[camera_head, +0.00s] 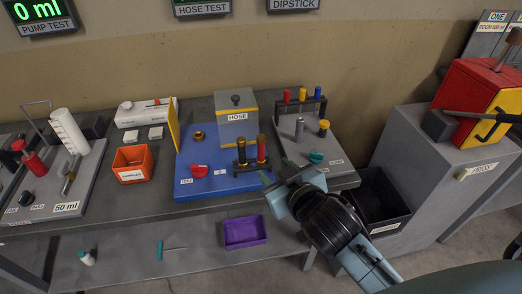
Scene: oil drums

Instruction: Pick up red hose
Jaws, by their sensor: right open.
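A red upright piece with black ends (261,150), which looks like the red hose, stands in a small dark rack (247,168) on the blue board (210,183). A similar black and yellow piece (242,153) stands just left of it. My right gripper (276,174) reaches in from the lower right. It is open and empty, its fingertips close to the right of the rack and apart from the red hose as far as I can tell. The left gripper is not in view.
A grey box labelled HOSE (237,130) stands behind the rack. A red knob (200,171) sits on the blue board. Right is a grey board with a dipstick rack (301,101). An orange bin (132,164) is at left. A purple tray (245,232) lies on the lower shelf.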

